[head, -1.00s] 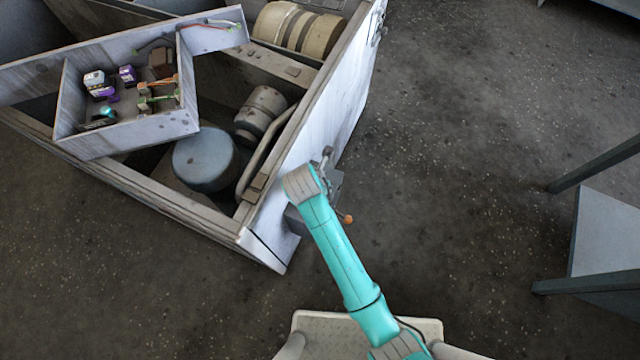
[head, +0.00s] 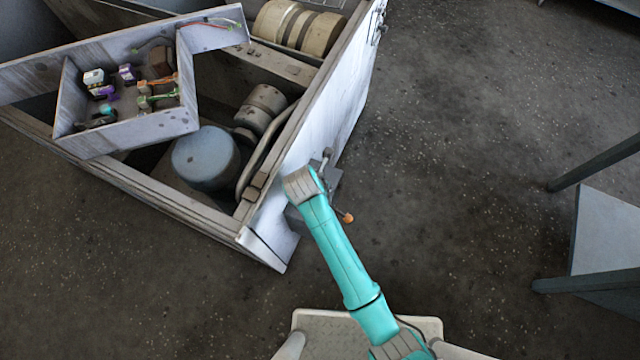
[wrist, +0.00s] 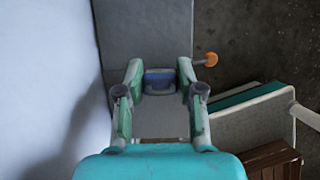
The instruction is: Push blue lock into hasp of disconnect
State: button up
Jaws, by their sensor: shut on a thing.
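The disconnect is a grey box on the outer side of the housing; its grey face shows in the wrist view (wrist: 143,32) and partly behind my arm in the head view (head: 335,184). An orange-tipped handle (wrist: 209,60) sticks out at its right. The blue lock (wrist: 158,80) sits between the fingertips of my gripper (wrist: 160,84), close against the grey box. My gripper is shut on it. The hasp is hidden behind the lock and fingers, so I cannot tell whether the lock is in it. In the head view my arm hides the gripper and lock.
The white housing wall (wrist: 50,70) stands close on the left of the gripper. The open housing holds a blue-grey motor (head: 204,158) and a control box (head: 150,135). A grey table (head: 607,235) stands at the right. The floor between is clear.

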jog(key=shift+f, duration=0.35)
jog(key=o, duration=1)
jog(key=v, duration=1.2)
